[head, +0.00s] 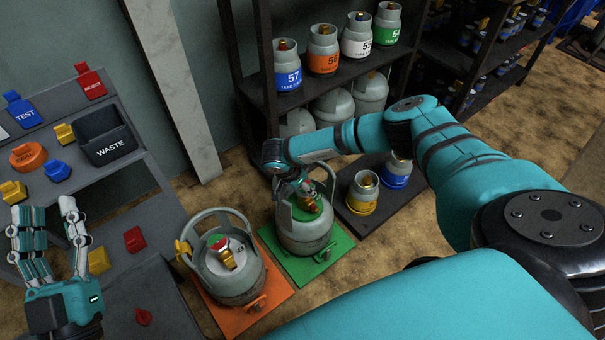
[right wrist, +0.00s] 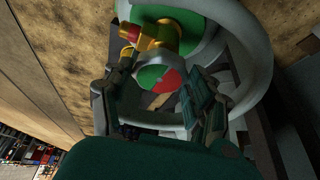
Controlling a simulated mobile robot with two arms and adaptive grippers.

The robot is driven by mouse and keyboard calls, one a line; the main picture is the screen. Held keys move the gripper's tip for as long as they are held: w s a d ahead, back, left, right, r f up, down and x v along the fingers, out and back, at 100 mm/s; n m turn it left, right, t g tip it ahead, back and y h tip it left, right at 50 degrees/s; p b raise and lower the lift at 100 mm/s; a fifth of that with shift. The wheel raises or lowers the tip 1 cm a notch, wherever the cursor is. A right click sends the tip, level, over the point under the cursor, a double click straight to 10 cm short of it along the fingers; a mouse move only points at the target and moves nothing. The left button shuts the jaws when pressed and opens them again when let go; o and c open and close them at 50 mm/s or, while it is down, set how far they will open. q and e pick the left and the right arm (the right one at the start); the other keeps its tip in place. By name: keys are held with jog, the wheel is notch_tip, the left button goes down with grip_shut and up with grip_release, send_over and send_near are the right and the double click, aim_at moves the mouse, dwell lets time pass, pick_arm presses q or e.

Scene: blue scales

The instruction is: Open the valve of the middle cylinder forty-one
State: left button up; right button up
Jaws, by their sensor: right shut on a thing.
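A grey cylinder (head: 302,240) with a green top and a collar handle stands upright on a green mat (head: 338,247). Its brass valve (head: 309,203) shows in the head view, and the right wrist view shows brass fittings (right wrist: 155,42) with a red end. My right gripper (head: 297,187) is inside the collar from above. In the right wrist view its fingers (right wrist: 163,95) are shut on a round green-and-red valve knob (right wrist: 158,76). No number forty-one is legible. My left gripper (head: 48,208) is open and empty at the lower left.
A shelf (head: 340,75) behind holds several numbered cylinders. At left, a grey rack carries a WASTE bin (head: 108,150) and coloured caps. Brown floor lies open at right.

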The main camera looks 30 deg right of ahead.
jog(key=o, duration=1.2)
jog(key=v, duration=1.2)
jog(key=shift+d, duration=0.15)
jog(key=shift+s, duration=0.1)
